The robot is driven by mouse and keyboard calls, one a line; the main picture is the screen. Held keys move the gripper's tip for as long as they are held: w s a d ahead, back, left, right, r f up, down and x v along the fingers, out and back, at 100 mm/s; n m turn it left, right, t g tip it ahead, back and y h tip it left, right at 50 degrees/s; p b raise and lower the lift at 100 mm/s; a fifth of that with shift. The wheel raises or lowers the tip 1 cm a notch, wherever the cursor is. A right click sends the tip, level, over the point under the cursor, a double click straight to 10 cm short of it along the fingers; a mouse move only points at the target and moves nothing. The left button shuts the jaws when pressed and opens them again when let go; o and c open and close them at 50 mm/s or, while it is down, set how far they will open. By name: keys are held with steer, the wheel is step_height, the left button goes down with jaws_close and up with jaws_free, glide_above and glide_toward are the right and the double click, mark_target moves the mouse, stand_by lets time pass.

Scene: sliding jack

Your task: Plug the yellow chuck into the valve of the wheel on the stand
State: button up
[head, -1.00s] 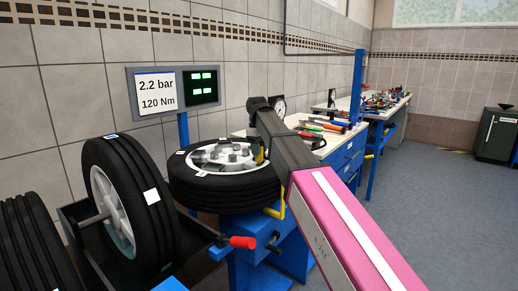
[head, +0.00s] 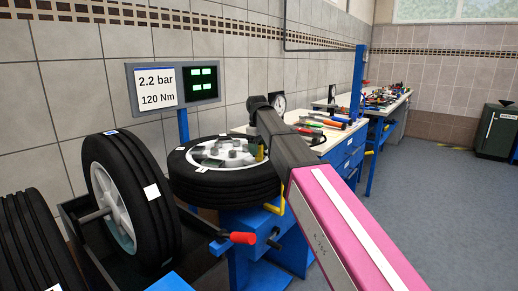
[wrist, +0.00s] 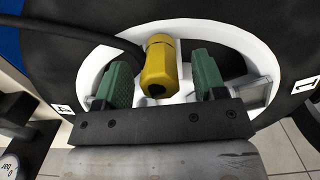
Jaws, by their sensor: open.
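The wheel on the stand (head: 225,190) lies flat on a blue stand in the head view; its white rim (wrist: 240,45) and black tyre fill much of the wrist view. The yellow chuck (wrist: 158,68) is over the rim, with a black hose (wrist: 95,33) running off to the left. My gripper (wrist: 160,75) is open, its green fingers on either side of the chuck with a gap on each side. The valve is not visible, so I cannot tell whether the chuck is on it. In the head view my arm partly covers this spot.
A wheel (head: 158,192) stands upright at the left, with another tyre beside it. A sign (head: 155,88) reads 2.2 bar and 120 Nm. A red-handled lever (head: 242,238) sticks out in front of the stand.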

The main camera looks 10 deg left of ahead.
steer(key=r, duration=0.7)
steer(key=shift+w+a+r, duration=0.15)
steer(key=shift+a+r, duration=0.05)
steer(key=shift+r, duration=0.1)
